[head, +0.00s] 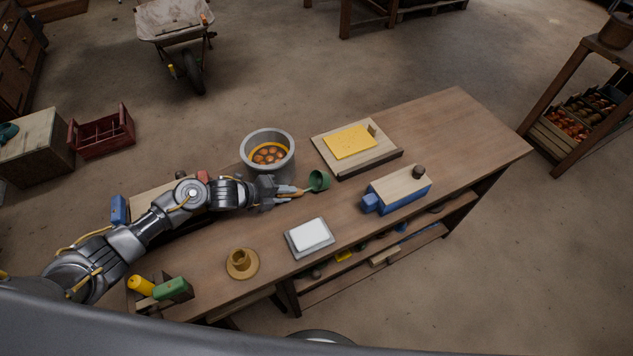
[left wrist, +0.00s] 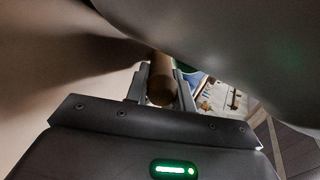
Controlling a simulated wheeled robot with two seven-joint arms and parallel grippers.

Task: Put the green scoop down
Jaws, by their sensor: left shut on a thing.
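My left gripper (head: 277,191) is shut on the handle. In the left wrist view the round end of the handle (left wrist: 161,88) sits between the fingers of my left gripper (left wrist: 160,85). The cup is mostly hidden there. I cannot tell how high the scoop is above the bench. My right gripper is not in view.
The workbench (head: 455,130) holds a metal pot (head: 267,140) with orange contents behind the scoop, a board with a yellow sheet (head: 350,142), a blue and wooden block (head: 400,190), a white-topped scale (head: 309,237) and a tan cup on a saucer (head: 241,275). Bare wood lies right of the scoop.

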